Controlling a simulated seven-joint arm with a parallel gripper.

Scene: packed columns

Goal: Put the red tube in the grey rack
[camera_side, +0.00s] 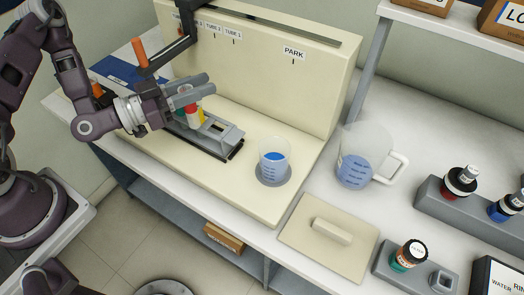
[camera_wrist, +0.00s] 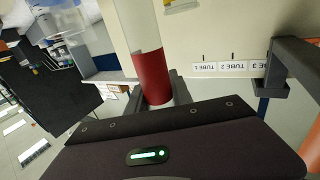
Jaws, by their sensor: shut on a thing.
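The red tube (camera_wrist: 152,76) has a red band and a pale, clear body. In the wrist view it stands out between the two fingers of my gripper (camera_wrist: 158,92), which is shut on it.
A beaker with blue liquid (camera_side: 273,165) stands right of the rack, and a clear jug (camera_side: 360,160) further right. A black overhead arm with an orange handle (camera_side: 139,52) is close behind my gripper. A cream panel (camera_side: 270,70) bears tube and PARK labels.

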